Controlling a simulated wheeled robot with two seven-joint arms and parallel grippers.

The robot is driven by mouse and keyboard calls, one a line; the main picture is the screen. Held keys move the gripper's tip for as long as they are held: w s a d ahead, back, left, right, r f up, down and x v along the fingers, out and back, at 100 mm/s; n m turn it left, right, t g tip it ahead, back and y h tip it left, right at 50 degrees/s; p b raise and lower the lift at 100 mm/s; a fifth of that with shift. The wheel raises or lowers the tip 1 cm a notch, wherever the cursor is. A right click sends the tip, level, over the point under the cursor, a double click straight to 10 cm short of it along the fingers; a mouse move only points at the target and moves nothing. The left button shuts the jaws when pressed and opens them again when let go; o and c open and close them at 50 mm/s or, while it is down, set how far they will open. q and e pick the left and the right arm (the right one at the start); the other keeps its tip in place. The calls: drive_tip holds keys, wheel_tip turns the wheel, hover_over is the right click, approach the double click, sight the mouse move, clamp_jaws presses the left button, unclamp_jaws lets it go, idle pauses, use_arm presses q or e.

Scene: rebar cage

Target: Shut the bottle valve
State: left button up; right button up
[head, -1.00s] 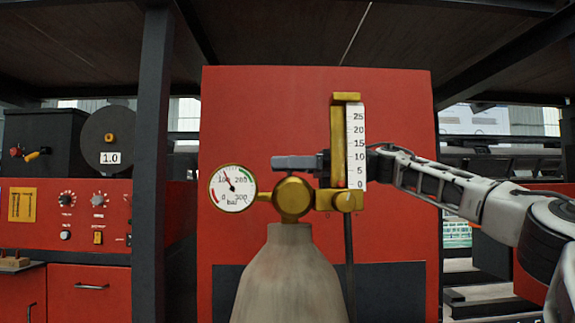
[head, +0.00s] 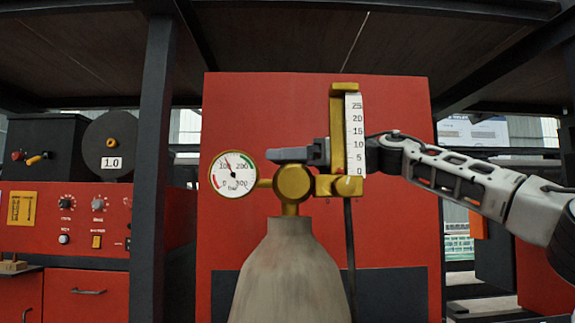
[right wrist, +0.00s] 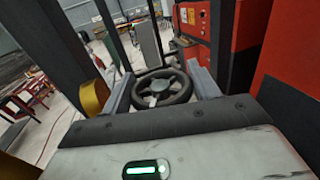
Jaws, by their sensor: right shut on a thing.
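The grey gas bottle (head: 290,275) stands upright in the middle of the head view, with a brass valve body (head: 292,184) on its neck. A round pressure gauge (head: 233,174) is on the left, its needle pointing up and slightly left. A brass flowmeter with a white scale (head: 354,135) is on the right. My right gripper (head: 285,154) reaches in from the right, behind the flowmeter, just above the valve body. In the right wrist view, its fingers stand on both sides of the black valve handwheel (right wrist: 160,88) and are shut on it. The wheel is hidden in the head view.
A red panel (head: 390,220) stands behind the bottle. A dark post (head: 152,150) and a red control console (head: 75,222) are on the left. The flowmeter and its hanging hose (head: 349,240) are close to my right arm.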

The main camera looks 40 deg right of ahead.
use_arm(q)
drive_tip(key=shift+s, duration=0.1)
use_arm(e)
drive_tip(key=o, duration=0.9)
use_arm(q)
drive_tip(key=shift+s+f, duration=0.15)
use_arm(e)
drive_tip(key=shift+o, duration=0.3)
use_arm(q)
drive_tip(key=shift+a+f, duration=0.15)
